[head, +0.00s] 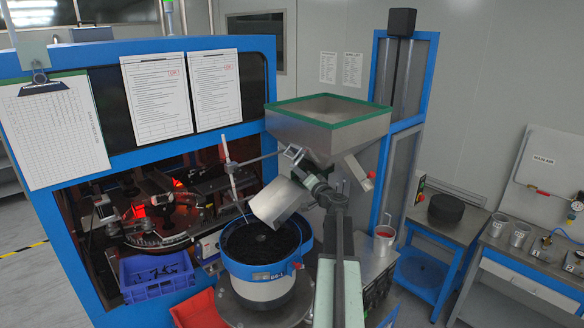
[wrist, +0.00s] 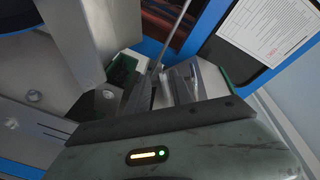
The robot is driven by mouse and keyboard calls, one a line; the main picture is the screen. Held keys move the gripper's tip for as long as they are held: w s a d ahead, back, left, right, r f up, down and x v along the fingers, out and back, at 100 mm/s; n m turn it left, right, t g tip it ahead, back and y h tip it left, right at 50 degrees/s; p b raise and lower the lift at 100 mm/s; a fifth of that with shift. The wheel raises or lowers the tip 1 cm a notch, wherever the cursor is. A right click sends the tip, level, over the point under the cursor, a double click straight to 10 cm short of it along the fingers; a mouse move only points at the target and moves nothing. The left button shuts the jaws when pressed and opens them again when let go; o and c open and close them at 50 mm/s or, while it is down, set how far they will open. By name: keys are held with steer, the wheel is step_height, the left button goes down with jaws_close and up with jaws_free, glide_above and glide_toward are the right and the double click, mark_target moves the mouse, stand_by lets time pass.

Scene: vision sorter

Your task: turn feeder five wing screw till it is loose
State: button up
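The bowl feeder (head: 262,285) is a white and blue bowl filled with dark parts; its label is too small to read surely. A tilted grey metal chute (head: 278,203) hangs over it, under a grey hopper (head: 330,140) with a green rim. My gripper (head: 296,156) is at the hopper's lower left, by a thin rod (head: 262,158). In the wrist view two dark fingers (wrist: 163,92) point at the rod and grey metal parts. A small gap shows between them, but whether they hold anything is unclear. I cannot make out the wing screw; the fingers may hide it.
A blue-framed machine (head: 120,50) stands at the left, with a blue crate (head: 158,285) of dark parts before it. A red bin (head: 198,310) is beside the feeder. A red-topped cup (head: 384,237) stands on the bench at right. More benches stand farther right.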

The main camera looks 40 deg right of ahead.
mark_target(293, 167)
steer(key=x, duration=0.7)
steer(key=shift+f, duration=0.1)
jaws_close()
steer(key=shift+s+a+r+g+h+p, duration=0.15)
steer(key=shift+r+g+h+p, duration=0.35)
steer(key=shift+p, duration=0.7)
steer(key=shift+f+m+g+p, duration=0.3)
steer(key=shift+m+g+p, duration=0.1)
steer(key=shift+g+p, duration=0.4)
steer(key=shift+f+g+h+p, duration=0.2)
steer(key=shift+g+h+p, duration=0.1)
steer(key=shift+h+p, duration=0.1)
jaws_free()
